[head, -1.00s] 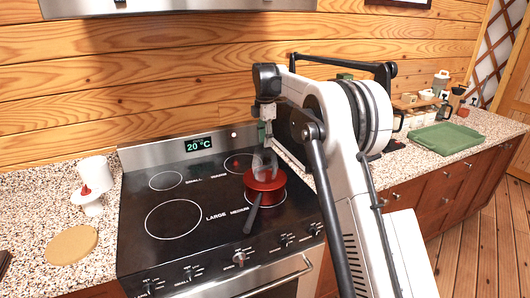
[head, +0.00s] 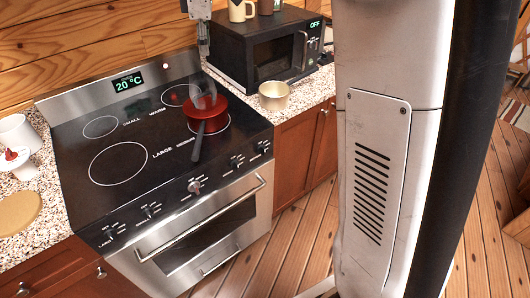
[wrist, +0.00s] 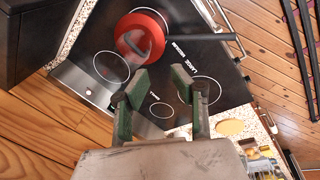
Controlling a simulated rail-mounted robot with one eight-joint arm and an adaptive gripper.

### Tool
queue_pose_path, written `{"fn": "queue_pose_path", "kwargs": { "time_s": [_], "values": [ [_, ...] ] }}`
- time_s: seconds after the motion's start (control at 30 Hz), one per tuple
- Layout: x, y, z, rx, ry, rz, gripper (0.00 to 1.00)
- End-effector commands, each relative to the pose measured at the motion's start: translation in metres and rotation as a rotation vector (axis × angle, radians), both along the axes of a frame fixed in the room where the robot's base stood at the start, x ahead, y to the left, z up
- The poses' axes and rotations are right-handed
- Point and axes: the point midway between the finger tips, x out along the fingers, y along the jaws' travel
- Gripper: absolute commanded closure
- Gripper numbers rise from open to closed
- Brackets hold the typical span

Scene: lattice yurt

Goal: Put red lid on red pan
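The red pan (head: 208,125) sits on the right front burner of the black cooktop, its dark handle (head: 197,142) pointing toward the front. A red round top with a tall grey loop handle, seemingly the red lid (head: 205,103), lies over the pan. I cannot tell whether it is fully seated. The lid (wrist: 132,32) and the pan's handle (wrist: 205,37) also show in the wrist view. My gripper (head: 204,52) is above and apart from the lid. In the wrist view its green-padded fingers (wrist: 158,80) are spread with nothing between them.
A microwave (head: 265,50) stands right of the stove, with mugs on top and a cream bowl (head: 274,96) in front. A white stand with a red part (head: 14,160) and a round tan board (head: 18,211) are on the left counter. The cooktop's left (head: 117,162) is clear.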

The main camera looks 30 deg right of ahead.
Motion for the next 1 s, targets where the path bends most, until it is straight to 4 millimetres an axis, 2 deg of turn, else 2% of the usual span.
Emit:
{"fn": "queue_pose_path", "kwargs": {
  "time_s": [0.03, 0.2, 0.47, 0.77, 1.0],
  "values": [
    [-0.018, 0.000, 0.005, 0.009, -0.015, -0.044, 0.76],
    [-0.070, 0.000, 0.015, 0.049, -0.073, -0.203, 0.76],
    [-0.152, 0.000, 0.013, 0.128, -0.159, -0.442, 0.76],
    [-0.245, 0.000, -0.014, 0.245, -0.251, -0.709, 0.76],
    [-0.314, 0.000, -0.054, 0.359, -0.318, -0.915, 0.76]
  ]
}}
